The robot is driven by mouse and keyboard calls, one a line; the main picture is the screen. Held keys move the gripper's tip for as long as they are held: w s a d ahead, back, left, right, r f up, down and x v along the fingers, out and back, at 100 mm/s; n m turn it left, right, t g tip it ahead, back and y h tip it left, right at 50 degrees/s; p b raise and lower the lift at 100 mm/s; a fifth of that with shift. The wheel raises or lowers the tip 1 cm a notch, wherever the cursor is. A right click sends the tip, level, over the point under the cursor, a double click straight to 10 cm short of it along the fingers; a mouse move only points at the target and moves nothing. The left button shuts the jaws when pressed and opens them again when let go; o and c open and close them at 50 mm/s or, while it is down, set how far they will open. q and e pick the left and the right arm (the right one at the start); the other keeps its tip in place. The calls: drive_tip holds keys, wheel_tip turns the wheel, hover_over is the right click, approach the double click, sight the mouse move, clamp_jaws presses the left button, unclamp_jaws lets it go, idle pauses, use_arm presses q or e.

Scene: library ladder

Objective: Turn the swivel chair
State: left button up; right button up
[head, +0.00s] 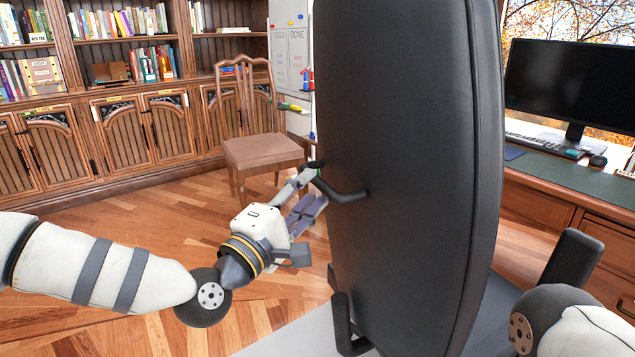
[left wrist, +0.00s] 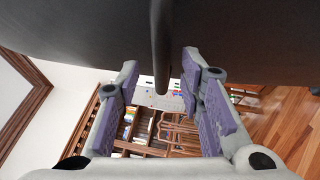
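The swivel chair (head: 410,150) stands close in front of me, with its tall black back filling the middle of the head view. A thin dark bar (head: 343,193) sticks out from the left of its back. My left gripper (head: 313,185) is at this bar. In the left wrist view the fingers of my left gripper (left wrist: 160,88) are open, with gaps on both sides of the bar (left wrist: 160,45), whose end lies between them. The dark chair surface (left wrist: 70,30) spans the top of that view. My right gripper is out of view.
A wooden chair (head: 262,150) stands behind my left gripper, before a whiteboard (head: 291,60) and bookcases (head: 125,75). A desk (head: 575,180) with a monitor (head: 570,85) and keyboard (head: 540,142) is at the right. Wooden floor (head: 150,230) is clear at the left.

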sight(318, 178)
use_arm(q)
drive_tip(key=shift+x, duration=1.9)
drive_tip(key=shift+f, duration=0.1)
clamp_jaws()
